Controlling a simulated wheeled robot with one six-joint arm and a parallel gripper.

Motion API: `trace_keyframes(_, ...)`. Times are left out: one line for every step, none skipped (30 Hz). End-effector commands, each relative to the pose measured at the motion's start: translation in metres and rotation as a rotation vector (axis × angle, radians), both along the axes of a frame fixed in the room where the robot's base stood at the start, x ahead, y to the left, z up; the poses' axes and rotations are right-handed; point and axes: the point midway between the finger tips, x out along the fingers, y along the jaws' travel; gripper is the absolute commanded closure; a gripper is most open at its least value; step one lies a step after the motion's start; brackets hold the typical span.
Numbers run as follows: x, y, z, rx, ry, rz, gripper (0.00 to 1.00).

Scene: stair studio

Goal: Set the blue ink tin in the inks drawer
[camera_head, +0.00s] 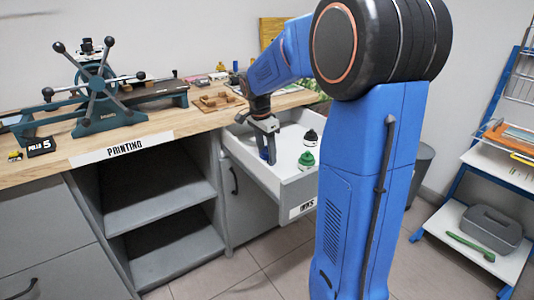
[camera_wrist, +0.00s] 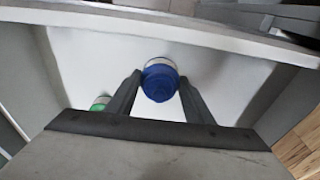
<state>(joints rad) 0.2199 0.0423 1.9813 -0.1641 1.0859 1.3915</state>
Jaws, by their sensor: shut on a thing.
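The inks drawer (camera_head: 297,190) is pulled open below the counter, with a label reading INKS on its front. My gripper (camera_head: 268,150) reaches down inside it, near its left side. It is shut on the blue ink tin (camera_wrist: 160,82), which sits between the fingertips in the wrist view. In the head view the tin is mostly hidden by my gripper, and I cannot tell whether it touches the drawer floor. A green ink tin (camera_head: 306,159) and a black-topped tin (camera_head: 310,137) stand in the drawer to the right. The green tin also shows in the wrist view (camera_wrist: 100,103).
A wooden counter (camera_head: 205,118) with a teal press (camera_head: 97,95) lies behind and left of the drawer. Open grey shelves (camera_head: 150,195) labelled PRINTING are at left. A blue rack (camera_head: 500,150) stands at far right. The drawer's white floor has free room around the tins.

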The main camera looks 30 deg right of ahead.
Motion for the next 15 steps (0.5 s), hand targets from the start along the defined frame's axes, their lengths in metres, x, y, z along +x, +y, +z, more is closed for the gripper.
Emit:
trace_keyframes(-0.0001,0.0,-0.0025,0.0,0.0,0.0,0.86)
trace_keyframes(0.0,-0.0001,-0.0031,0.0,-0.001,0.0,0.86)
trace_keyframes(0.0001,-0.0001,-0.0032,0.0,-0.001,0.0,0.86)
trace_keyframes(0.0001,0.0,-0.003,0.0,-0.001,0.0,0.86)
trace_keyframes(0.0001,-0.0001,-0.0029,-0.001,-0.001,0.0,0.86)
trace_keyframes(0.0001,-0.0001,-0.0029,0.0,-0.001,0.0,0.86)
trace_keyframes(0.0001,-0.0001,-0.0029,-0.001,-0.001,0.0,0.86)
trace_keyframes(0.0001,-0.0001,-0.003,-0.001,-0.001,0.0,0.86)
trace_keyframes(0.0001,0.0,-0.0035,0.0,-0.001,0.0,0.86)
trace_keyframes(0.0001,-0.0001,-0.0041,0.0,-0.001,0.0,0.86)
trace_keyframes(0.0,0.0,-0.0049,0.0,-0.001,0.0,0.86)
trace_keyframes(0.0001,-0.0001,-0.006,0.0,-0.001,0.0,0.86)
trace_keyframes(0.0,0.0,-0.0059,0.0,0.0,0.0,0.46)
trace_keyframes(0.0,-0.0001,-0.0059,0.0,0.0,0.0,0.39)
trace_keyframes(0.0,-0.0001,-0.0058,0.0,0.0,0.0,0.34)
